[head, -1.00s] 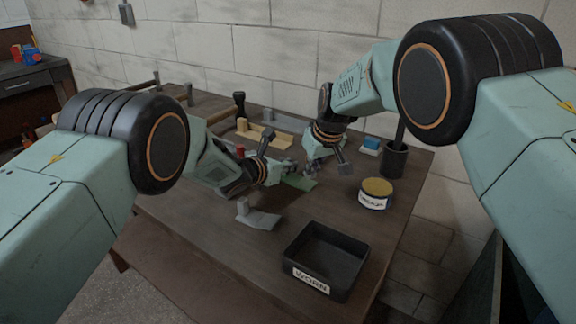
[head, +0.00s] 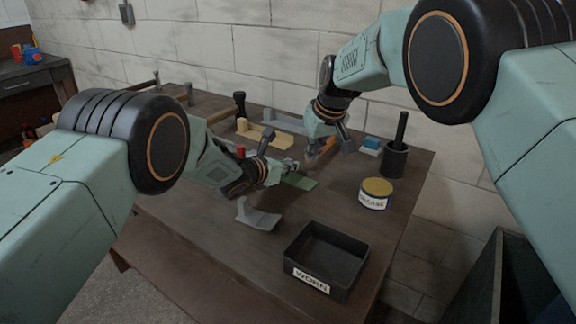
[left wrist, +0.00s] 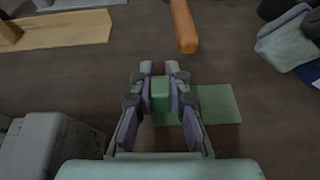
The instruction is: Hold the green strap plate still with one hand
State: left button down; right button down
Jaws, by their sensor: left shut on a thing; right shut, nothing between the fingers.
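The green strap plate (head: 301,182) lies on the bench, and its flat part (left wrist: 219,104) shows to the right of my gripper in the left wrist view. My left gripper (head: 287,168) is shut on the plate's raised green block (left wrist: 160,94), with a finger on each side. The fingers hide part of the plate. My right gripper (head: 311,158) is shut and empty, behind the plate in the head view, near an orange bar (head: 326,148). The bar also shows in the left wrist view (left wrist: 184,26), apart from the plate. Whether the right fingers touch the bar I cannot tell.
A grey bracket (head: 259,217) and a black tray marked WORN (head: 342,286) are in front. A tan bracket (head: 263,137) lies behind.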

pick_arm(q)
jog(key=c, duration=1.3)
grip_release()
jog(key=shift+o, duration=0.4)
